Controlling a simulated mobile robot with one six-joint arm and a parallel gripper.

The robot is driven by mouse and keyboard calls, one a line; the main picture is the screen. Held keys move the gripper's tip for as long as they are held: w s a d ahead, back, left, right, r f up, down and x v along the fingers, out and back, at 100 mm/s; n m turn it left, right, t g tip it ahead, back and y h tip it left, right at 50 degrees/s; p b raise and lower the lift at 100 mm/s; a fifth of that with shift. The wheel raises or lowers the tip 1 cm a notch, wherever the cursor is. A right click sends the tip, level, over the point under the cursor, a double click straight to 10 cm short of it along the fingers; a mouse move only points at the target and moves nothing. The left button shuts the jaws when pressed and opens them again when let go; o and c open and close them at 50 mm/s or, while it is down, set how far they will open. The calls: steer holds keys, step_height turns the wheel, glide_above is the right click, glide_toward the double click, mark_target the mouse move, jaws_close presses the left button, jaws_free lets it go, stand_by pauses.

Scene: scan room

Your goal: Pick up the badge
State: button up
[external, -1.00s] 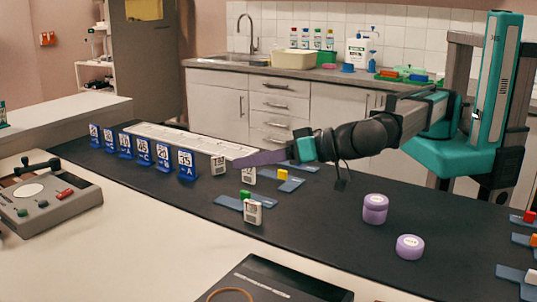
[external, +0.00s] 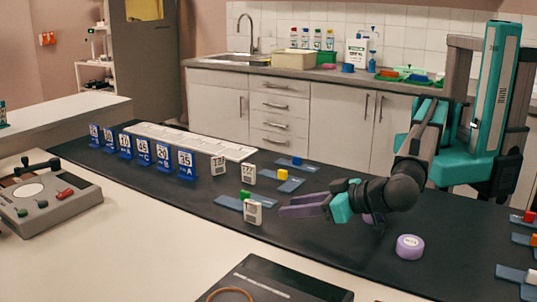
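Three small white badge-like tags stand on the dark bench mat. The nearest white badge (external: 253,213) is upright beside a blue strip with a green block. The second white badge (external: 249,176) and the third white badge (external: 218,166) stand farther back. My gripper (external: 283,206) is just right of the nearest badge, low over the mat, its purple fingers pointing left. The two fingers look apart with nothing between them. A small gap shows between the fingertips and the badge.
Blue numbered stands (external: 187,164) line the mat's left part, before a long white tray (external: 190,141). Blue strips with coloured blocks (external: 283,175) lie behind my gripper. A purple jar (external: 410,246) stands at right; another is mostly hidden by my arm. A black tray (external: 275,280) is in front.

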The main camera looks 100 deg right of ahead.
mark_target(260, 209)
steer(key=shift+p+x, duration=0.4)
steer(key=shift+x, duration=3.55)
steer(key=shift+w, duration=0.1)
steer(key=shift+p+x, duration=0.65)
steer(key=shift+x, duration=1.9)
steer(key=shift+w+r, duration=0.1)
steer(key=shift+r, duration=0.05)
jaws_close()
